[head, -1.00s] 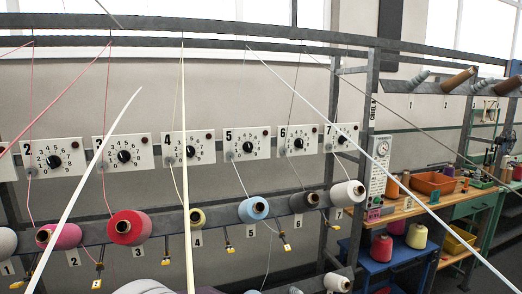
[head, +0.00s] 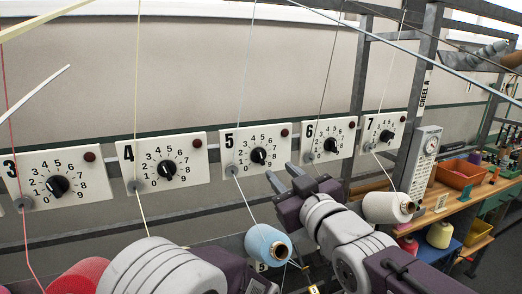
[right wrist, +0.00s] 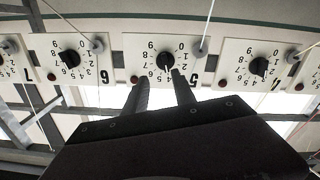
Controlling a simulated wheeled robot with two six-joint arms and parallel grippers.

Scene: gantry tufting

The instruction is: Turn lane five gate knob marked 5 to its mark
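The lane five plate (head: 240,140) is white with a ring of digits, a red-brown dot at its upper right and a grey thread eyelet at its lower left. Its black round knob (head: 258,156) also shows, upside down, in the right wrist view (right wrist: 163,60). I cannot read its pointer or tell which mark is meant. My right gripper (head: 282,174) is just below and right of the knob in the head view. In the right wrist view its two dark fingers (right wrist: 160,80) are apart, empty, with tips near the knob's lower side. My left gripper is not seen.
Plates four (head: 190,146) and six (head: 312,128) flank it closely. Threads run past the plates. A blue yarn cone (head: 268,243) and a white cone (head: 388,207) sit below. A grey upright post (head: 418,90) stands right, before a workbench with an orange bin (head: 458,173).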

